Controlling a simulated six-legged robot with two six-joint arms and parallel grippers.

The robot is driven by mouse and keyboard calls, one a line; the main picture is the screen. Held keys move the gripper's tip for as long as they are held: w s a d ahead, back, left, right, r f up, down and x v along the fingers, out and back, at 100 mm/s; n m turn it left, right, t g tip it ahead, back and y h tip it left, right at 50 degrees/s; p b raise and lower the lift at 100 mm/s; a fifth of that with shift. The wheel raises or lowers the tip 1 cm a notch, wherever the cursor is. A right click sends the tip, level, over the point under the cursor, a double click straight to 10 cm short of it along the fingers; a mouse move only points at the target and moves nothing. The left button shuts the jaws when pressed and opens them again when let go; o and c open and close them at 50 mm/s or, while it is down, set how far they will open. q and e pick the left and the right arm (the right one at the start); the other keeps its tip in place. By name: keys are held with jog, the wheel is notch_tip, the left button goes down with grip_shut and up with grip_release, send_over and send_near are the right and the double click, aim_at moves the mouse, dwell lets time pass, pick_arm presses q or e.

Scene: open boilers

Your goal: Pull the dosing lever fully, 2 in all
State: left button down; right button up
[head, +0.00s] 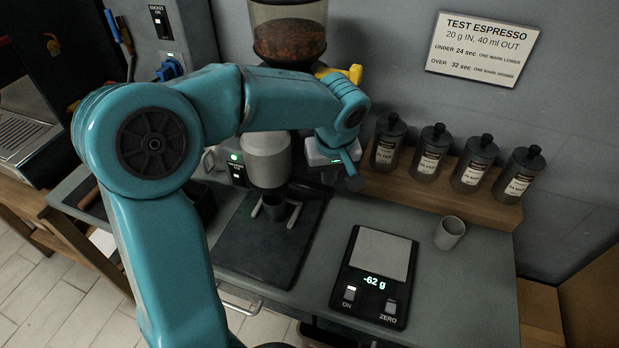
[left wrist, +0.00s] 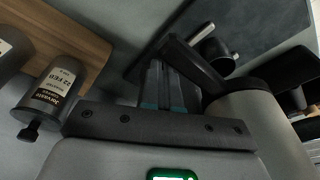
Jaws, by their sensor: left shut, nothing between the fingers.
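The grinder has a grey cylindrical doser (head: 267,160) under a bean hopper (head: 288,30). A dark bar that looks like the dosing lever (head: 312,189) sticks out at the doser's right side. In the left wrist view the lever (left wrist: 192,65) runs close beside my fingers, with the doser (left wrist: 255,115) to the right. My left gripper (head: 350,163) is shut and empty at the right of the doser; its fingers also show in the left wrist view (left wrist: 165,90). I cannot tell whether they touch the lever. A dark cup (head: 275,207) sits at the fork below the doser. My right gripper is not in view.
A scale (head: 375,270) reading -62 g stands at the front right, with a small grey cup (head: 449,232) beside it. Several labelled dark jars (head: 430,150) stand on a wooden shelf (head: 450,194) at the back right. A wall sign (head: 482,48) hangs above. My left arm covers part of the grinder.

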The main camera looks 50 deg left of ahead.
aim_at(323, 192)
pick_arm(q)
jog(key=shift+s+d, duration=0.1)
jog(key=shift+s+d+f+b, duration=0.1)
jog(key=shift+s+d+b, duration=0.35)
jog(key=shift+s, duration=0.2)
jog(key=shift+s+d+b, duration=0.3)
jog(key=shift+s+d, duration=0.1)
jog(key=shift+s, duration=0.4)
jog(key=shift+s, duration=0.15)
jog(key=shift+s+d, duration=0.1)
